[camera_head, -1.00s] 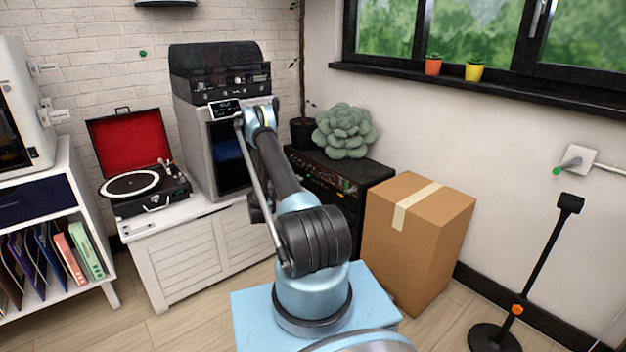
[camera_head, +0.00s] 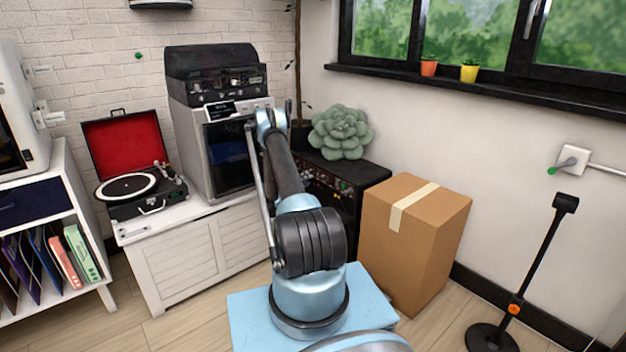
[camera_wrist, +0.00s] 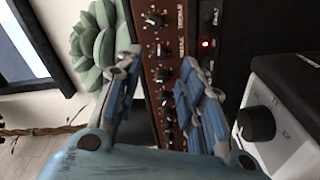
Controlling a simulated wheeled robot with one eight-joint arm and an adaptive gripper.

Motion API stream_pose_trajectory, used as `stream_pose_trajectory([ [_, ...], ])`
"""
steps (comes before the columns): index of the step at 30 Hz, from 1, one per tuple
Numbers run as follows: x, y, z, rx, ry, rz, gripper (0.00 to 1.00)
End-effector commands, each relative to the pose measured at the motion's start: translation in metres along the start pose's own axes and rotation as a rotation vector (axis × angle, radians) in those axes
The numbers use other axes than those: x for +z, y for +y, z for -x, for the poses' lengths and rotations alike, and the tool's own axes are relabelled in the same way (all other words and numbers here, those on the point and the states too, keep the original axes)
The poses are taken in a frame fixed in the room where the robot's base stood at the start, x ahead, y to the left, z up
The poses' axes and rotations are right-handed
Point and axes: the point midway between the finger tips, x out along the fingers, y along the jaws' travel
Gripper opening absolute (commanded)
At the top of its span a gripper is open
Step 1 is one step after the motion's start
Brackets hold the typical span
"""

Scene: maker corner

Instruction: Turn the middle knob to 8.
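The black amplifier (camera_head: 376,184) stands on the floor below the green plant, its front partly behind my arm. In the wrist view its brown panel (camera_wrist: 148,8) appears turned sideways, with a line of small dark knobs (camera_wrist: 163,73) running down the picture. My gripper (camera_wrist: 165,80) is open, with one finger each side of the knob line. No knob appears held. In the head view my gripper is hidden behind my arm.
A pale unit with a large black knob (camera_wrist: 257,124) is close on the right in the wrist view. A green plant (camera_head: 341,131) sits on the amplifier. A cardboard box (camera_head: 415,240) stands right of it, and a white cabinet (camera_head: 190,262) left.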

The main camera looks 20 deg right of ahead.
Motion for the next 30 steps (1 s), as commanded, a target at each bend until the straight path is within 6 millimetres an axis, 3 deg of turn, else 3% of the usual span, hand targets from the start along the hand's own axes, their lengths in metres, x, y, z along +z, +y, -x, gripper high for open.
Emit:
stream_pose_trajectory([
  [6, 0.001, 0.0, -0.038, 0.001, -0.002, 0.0, 0.36],
  [12, 0.0, 0.0, -0.059, 0.0, -0.001, 0.0, 0.36],
  [25, 0.0, 0.0, -0.067, 0.0, 0.0, 0.0, 0.36],
  [30, 0.0, 0.0, -0.067, 0.0, 0.0, 0.0, 0.0],
])
